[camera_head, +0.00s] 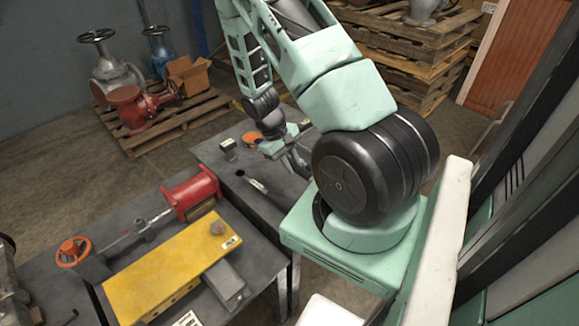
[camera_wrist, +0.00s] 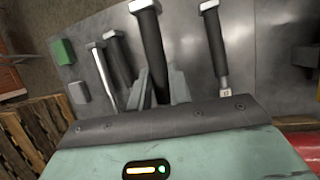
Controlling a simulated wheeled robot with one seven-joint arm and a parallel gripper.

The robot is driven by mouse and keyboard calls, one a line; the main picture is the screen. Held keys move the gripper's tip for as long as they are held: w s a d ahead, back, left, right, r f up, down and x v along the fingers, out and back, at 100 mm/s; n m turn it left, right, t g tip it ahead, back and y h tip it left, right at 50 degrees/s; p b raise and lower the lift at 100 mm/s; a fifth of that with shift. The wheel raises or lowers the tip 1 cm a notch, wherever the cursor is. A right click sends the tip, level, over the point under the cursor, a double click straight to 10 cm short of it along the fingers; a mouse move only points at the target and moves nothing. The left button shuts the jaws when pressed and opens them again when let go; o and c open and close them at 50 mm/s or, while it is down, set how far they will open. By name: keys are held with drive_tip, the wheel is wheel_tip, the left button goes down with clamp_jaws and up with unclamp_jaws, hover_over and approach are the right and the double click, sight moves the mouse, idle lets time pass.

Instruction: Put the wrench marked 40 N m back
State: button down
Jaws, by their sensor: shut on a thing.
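My gripper (camera_wrist: 160,88) is shut on a dark-handled wrench (camera_wrist: 152,50) with a pale square end, which stands out toward the top of the wrist view. Its lower part is hidden behind the gripper body. Other similar wrenches show beside it: a dark one (camera_wrist: 120,58) and a thinner silver one (camera_wrist: 103,75) to its left, and one with a small label (camera_wrist: 212,45) to its right. No marking is readable, so I cannot tell which is the 40 N m one. In the head view my gripper (camera_head: 284,152) is low over the grey bench (camera_head: 215,160), small and partly hidden by my arm.
A green block (camera_wrist: 63,51) and a grey block (camera_wrist: 78,92) are left in the wrist view. In the head view, a nearer bench holds a yellow plate (camera_head: 165,270) and a red cylinder (camera_head: 192,192). Pallets (camera_head: 160,125) with valves stand behind on the floor.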

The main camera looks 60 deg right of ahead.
drive_tip(key=shift+f+b, duration=2.8)
drive_tip(key=shift+f, duration=0.55)
drive_tip(key=shift+f+b, duration=0.35)
drive_tip(key=shift+f, duration=0.2)
drive_tip(key=c, duration=1.2)
unclamp_jaws()
drive_tip(key=v, duration=1.7)
drive_tip(key=shift+r, duration=0.2)
drive_tip(key=shift+w, duration=0.15)
